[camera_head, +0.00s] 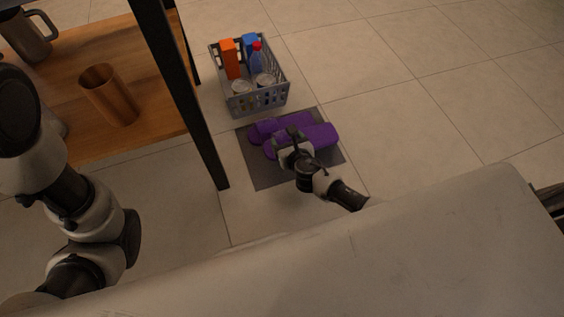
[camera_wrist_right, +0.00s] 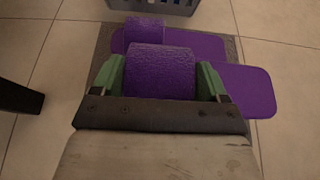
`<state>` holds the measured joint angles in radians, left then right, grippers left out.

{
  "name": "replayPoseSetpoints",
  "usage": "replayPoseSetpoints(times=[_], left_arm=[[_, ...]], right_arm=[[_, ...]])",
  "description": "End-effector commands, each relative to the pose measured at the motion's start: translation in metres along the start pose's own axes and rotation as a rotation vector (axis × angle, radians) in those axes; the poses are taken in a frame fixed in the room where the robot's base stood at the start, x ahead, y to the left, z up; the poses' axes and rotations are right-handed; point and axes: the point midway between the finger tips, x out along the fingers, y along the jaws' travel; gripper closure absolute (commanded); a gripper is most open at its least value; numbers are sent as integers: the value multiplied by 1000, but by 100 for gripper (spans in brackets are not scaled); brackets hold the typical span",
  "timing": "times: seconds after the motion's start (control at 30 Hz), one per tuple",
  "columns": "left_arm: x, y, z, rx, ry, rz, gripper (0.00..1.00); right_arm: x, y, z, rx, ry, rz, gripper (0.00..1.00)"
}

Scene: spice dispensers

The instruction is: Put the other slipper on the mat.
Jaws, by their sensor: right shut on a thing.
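Two purple slippers are over the dark grey mat (camera_head: 265,174) on the floor. My right gripper (camera_head: 287,146) is shut on the strap of the nearer slipper (camera_head: 318,138). In the right wrist view, the green fingers of this gripper (camera_wrist_right: 162,75) sit on both sides of that strap, and the sole (camera_wrist_right: 252,88) sticks out to the right. The other slipper (camera_head: 267,126) lies on the mat just behind, close alongside. I cannot tell whether the held slipper touches the mat. My left arm shows at the left, but its gripper is not seen.
A grey basket (camera_head: 243,106) with an orange box, a blue box, a red-capped bottle and cans stands just behind the mat. A wooden table (camera_head: 150,98) with a copper cup (camera_head: 108,97) and a dark leg (camera_head: 200,140) is on the left. Tiled floor to the right is clear.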

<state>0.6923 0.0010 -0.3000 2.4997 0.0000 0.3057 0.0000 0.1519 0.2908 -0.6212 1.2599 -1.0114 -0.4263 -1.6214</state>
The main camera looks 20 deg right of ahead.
Motion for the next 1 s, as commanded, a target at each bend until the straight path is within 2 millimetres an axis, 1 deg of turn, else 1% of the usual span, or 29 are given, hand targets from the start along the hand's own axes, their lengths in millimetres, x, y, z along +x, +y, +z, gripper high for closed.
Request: replayPoseSetpoints(times=[0.03, 0.1, 0.2, 0.37, 0.63, 0.73, 1.0], left_arm=[[-9, 3, -5, 1, 5, 2, 57], [-14, 4, -7, 1, 5, 2, 57], [-18, 4, -8, 1, 4, 2, 57], [-23, 5, -9, 1, 4, 2, 57], [-54, 12, -20, 0, 5, 2, 57], [-58, 13, -22, 0, 4, 2, 57], [-56, 12, -21, 0, 3, 2, 57]], right_arm=[[-1, 9, -14, 3, 0, 2, 52], [-5, 17, -21, 2, 0, 1, 52], [-9, 24, -26, 1, -1, -1, 52], [-9, 26, -31, -1, -2, -2, 52], [4, 26, -62, 0, 0, -1, 52], [5, 26, -65, 0, -1, -1, 52], [4, 26, -63, 0, -1, -1, 52]])
